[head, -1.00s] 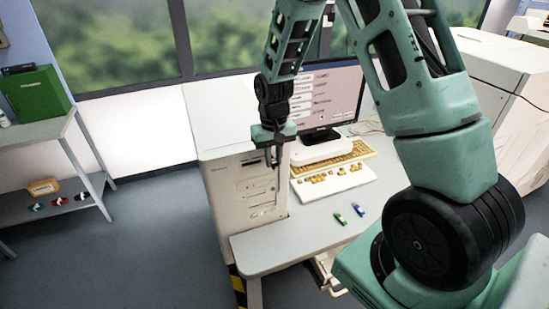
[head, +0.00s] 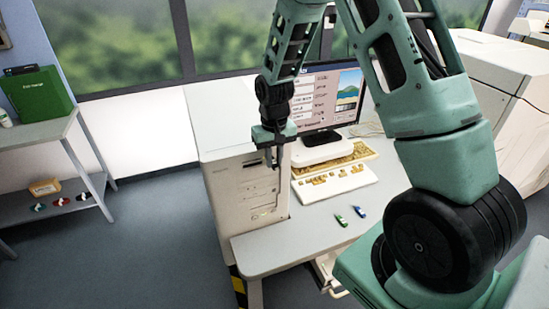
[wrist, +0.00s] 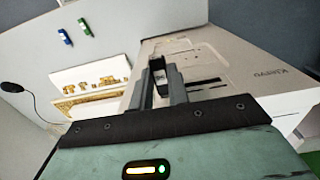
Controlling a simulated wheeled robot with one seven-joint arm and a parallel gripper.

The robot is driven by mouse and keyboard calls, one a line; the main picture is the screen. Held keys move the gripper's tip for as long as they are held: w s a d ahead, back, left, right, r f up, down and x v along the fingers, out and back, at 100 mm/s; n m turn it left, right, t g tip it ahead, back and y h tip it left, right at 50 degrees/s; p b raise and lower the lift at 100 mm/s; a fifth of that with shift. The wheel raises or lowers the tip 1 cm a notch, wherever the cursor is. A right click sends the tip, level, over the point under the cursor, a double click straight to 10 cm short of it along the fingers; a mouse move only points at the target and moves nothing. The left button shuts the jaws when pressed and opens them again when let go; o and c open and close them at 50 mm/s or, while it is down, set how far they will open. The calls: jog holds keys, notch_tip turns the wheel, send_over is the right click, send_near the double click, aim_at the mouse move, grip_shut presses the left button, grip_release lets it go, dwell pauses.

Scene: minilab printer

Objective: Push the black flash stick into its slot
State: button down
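The black flash stick (wrist: 158,68) shows in the wrist view between the two fingertips, against the front of the beige computer tower (wrist: 215,65). Its slot is hidden behind the stick and fingers. My gripper (wrist: 160,82) is shut on the stick. In the head view my gripper (head: 273,164) points down at the front face of the tower (head: 235,192), and the stick is too small to make out there. The monitor (head: 330,98) beside the tower shows a window with a small landscape picture.
A green stick (head: 341,220) and a blue stick (head: 359,212) lie on the desk (head: 285,245), right of the tower. A white keyboard (head: 338,184) lies behind them. A shelf (head: 75,195) with a green box (head: 38,93) stands at the left.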

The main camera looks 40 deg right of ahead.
jog(key=c, duration=1.3)
grip_release()
notch_tip(320, 180, up, 17)
jog(key=b, duration=0.4)
jog(key=s+a+f+n+b, duration=0.1)
jog(key=s+a+f+n, duration=0.1)
jog(key=s+a, duration=0.4)
jog(key=s+a+f+n+b, duration=0.1)
jog(key=s+a+f+n, duration=0.2)
jog(key=s+a, duration=0.3)
jog(key=s+a+f+n+b, duration=0.1)
jog(key=s+a+f+n, duration=0.2)
jog(key=s+a, duration=0.3)
jog(key=shift+s+a+f+y, duration=0.1)
jog(key=shift+s+a+y, duration=0.1)
jog(key=shift+a, duration=1.15)
jog(key=shift+s+a+f+y, duration=0.1)
jog(key=shift+a+y, duration=0.1)
jog(key=shift+a, duration=1.15)
jog(key=s+f+n, duration=0.1)
jog(key=s, duration=0.1)
jog(key=s+a+f+n, duration=0.1)
jog(key=s, duration=0.2)
jog(key=s+n+b, duration=0.1)
jog(key=s, duration=0.1)
jog(key=shift+s+a+f, duration=0.3)
jog(key=shift+s+f, duration=0.05)
jog(key=shift+f, duration=0.05)
